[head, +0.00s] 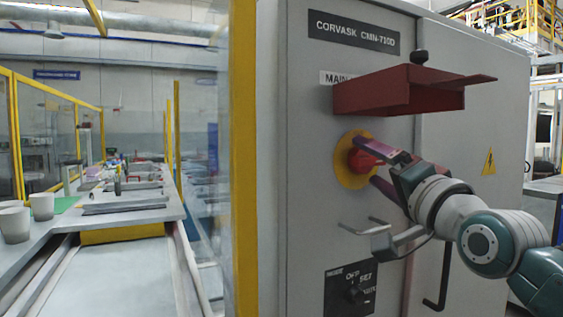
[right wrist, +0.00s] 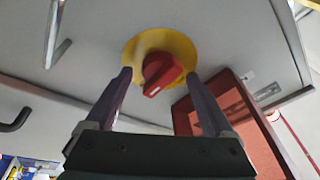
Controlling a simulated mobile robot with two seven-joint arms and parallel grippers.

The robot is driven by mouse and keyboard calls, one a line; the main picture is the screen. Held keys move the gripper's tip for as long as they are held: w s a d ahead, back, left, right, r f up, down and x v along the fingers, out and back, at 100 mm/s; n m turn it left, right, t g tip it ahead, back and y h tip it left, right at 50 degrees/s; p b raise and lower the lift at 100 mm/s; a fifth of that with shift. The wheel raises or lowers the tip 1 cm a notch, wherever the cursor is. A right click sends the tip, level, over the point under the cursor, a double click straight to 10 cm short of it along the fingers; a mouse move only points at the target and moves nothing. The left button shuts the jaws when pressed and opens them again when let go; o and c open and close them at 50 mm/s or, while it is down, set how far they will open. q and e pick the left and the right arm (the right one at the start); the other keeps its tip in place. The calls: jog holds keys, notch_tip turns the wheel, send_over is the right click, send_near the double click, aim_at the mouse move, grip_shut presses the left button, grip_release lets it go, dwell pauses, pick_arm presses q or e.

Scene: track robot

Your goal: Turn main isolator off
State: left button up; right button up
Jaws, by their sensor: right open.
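The main isolator is a red rotary knob (head: 364,158) on a round yellow plate (head: 345,174) on the front of the grey cabinet (head: 301,120). The right wrist view shows the red knob (right wrist: 161,73) and its yellow plate (right wrist: 180,43), with a white mark on the knob's handle. My right gripper (head: 384,168) is open, with its purple fingers at either side of the knob. In the right wrist view the fingers (right wrist: 163,88) are apart, with the knob seen between them; I cannot tell whether they touch it. My left gripper is not in view.
A dark red hood (head: 385,92) juts out above the knob, with a black knob on top. A metal handle (head: 364,227) and a mode selector panel (head: 350,289) lie below. A yellow post (head: 243,160) stands left of the cabinet; a bench with cups (head: 41,206) is further left.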

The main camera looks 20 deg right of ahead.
jog(key=shift+w, duration=0.2)
jog(key=c, duration=1.4)
